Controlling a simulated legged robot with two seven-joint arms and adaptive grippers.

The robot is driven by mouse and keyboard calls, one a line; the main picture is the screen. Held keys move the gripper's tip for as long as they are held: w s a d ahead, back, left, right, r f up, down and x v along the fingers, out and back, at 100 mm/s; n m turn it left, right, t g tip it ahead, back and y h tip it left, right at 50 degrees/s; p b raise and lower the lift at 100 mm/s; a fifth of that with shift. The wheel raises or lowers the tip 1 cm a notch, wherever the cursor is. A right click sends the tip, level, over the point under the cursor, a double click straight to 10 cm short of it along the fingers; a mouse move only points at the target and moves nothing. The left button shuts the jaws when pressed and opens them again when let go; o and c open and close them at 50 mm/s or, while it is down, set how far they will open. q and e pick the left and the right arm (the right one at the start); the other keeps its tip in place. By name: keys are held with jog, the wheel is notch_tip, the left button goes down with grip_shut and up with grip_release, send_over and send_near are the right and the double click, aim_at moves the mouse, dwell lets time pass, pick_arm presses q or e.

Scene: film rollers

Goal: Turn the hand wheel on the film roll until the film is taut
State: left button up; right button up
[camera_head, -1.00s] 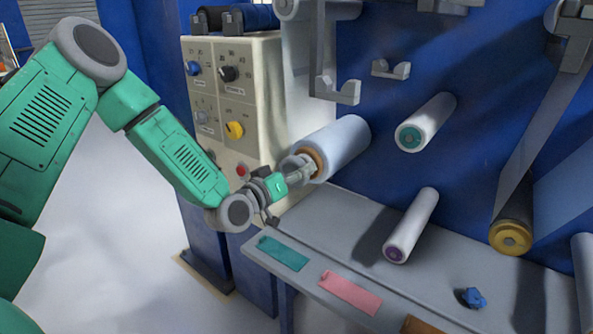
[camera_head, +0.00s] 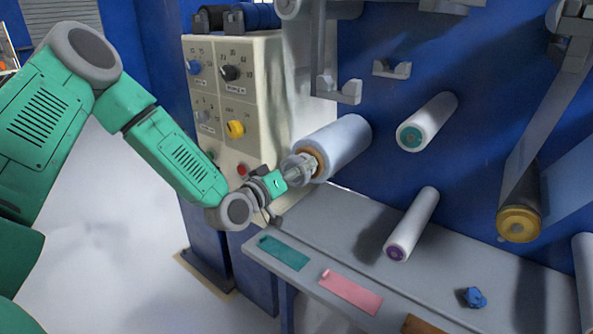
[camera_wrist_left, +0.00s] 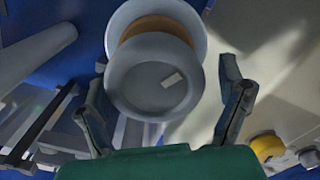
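The film roll (camera_head: 342,143) is a pale cylinder on the blue machine wall, with an orange-brown core. Its grey hand wheel (camera_head: 299,168) faces my left arm and fills the middle of the left wrist view (camera_wrist_left: 150,82) as a round disc with a small light mark. My left gripper (camera_head: 290,177) is at the front of the wheel. In the wrist view its fingers (camera_wrist_left: 165,72) are apart, one on each side of the wheel; firm contact is not visible. A strip of film (camera_head: 543,125) runs down to a dark roller with a gold end (camera_head: 519,224). My right gripper is not in view.
A control panel (camera_head: 218,93) with knobs stands just left of the wheel. White rollers (camera_head: 427,122) (camera_head: 411,224) stick out to its right. A grey ledge (camera_head: 330,215) lies below, with a blue object (camera_head: 473,297) on it.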

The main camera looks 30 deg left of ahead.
pick_arm(q)
jog(key=shift+s+f, duration=0.1)
jog(key=shift+s, duration=0.05)
jog(key=s, duration=1.1)
jog(key=shift+s+a, duration=0.35)
jog(key=shift+a, duration=0.1)
jog(key=s+d+f+m+g+h+p, duration=0.1)
jog(key=s+d+f+m+g, duration=0.2)
jog(key=f, duration=0.4)
jog(key=s+d+f+m+g+h+p, duration=0.1)
jog(key=s+d+f+g, duration=0.35)
jog(key=f, duration=0.35)
jog(key=s+d+f+m+g+y, duration=0.1)
jog(key=s+d+f+g, duration=0.1)
jog(key=s+f+g, duration=0.3)
jog(key=s+d+f+m+g+y+p, duration=0.1)
jog(key=s+f+g, duration=0.4)
jog(key=s, duration=0.9)
jog(key=shift+s+d+m+y, duration=0.2)
jog(key=shift+d+m+y, duration=0.2)
jog(key=shift+y, duration=0.1)
